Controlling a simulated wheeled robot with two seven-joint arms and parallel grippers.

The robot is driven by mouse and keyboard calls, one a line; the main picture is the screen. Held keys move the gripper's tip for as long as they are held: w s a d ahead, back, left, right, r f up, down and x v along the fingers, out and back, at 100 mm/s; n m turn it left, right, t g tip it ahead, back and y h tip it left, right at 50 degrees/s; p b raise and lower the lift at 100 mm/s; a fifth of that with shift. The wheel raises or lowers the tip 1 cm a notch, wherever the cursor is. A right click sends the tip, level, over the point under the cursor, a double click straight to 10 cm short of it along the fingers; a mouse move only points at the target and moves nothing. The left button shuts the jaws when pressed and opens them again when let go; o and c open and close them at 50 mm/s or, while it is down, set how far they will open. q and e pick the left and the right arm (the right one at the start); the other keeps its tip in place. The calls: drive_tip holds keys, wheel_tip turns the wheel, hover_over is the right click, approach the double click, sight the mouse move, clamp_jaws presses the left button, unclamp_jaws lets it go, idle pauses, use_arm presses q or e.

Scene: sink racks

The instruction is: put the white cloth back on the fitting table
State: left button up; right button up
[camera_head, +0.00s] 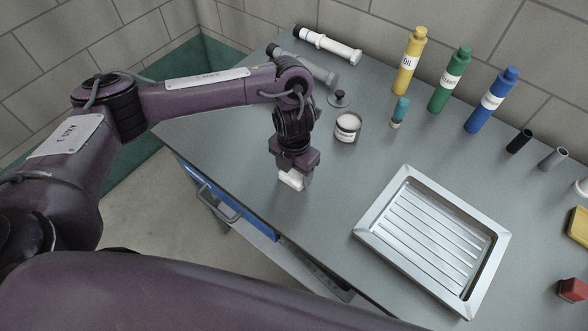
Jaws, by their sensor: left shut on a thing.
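My left gripper (294,178) is over the near left part of the grey fitting table (330,195), pointing down. It is shut on a small white piece, the white cloth (290,180), which shows at the fingertips. Most of the cloth is hidden by the gripper. I cannot tell whether the cloth touches the table top or hangs just above it. My right gripper is not in view.
A metal tray (368,232) with a ribbed bottom lies to the right. An open tin (348,127) and a small teal-capped bottle (399,113) stand behind the gripper. Yellow (410,62), green (450,80) and blue (491,101) bottles stand further back. The table around the gripper is clear.

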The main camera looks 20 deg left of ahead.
sight(294, 173)
use_arm(q)
drive_tip(key=shift+f, duration=0.2)
drive_tip(key=o, duration=1)
drive_tip(key=shift+r, duration=0.1)
drive_tip(key=shift+r, duration=0.4)
wheel_tip(294, 173, up, 12)
drive_tip(key=shift+f+p, duration=0.2)
drive_tip(key=shift+p, duration=0.25)
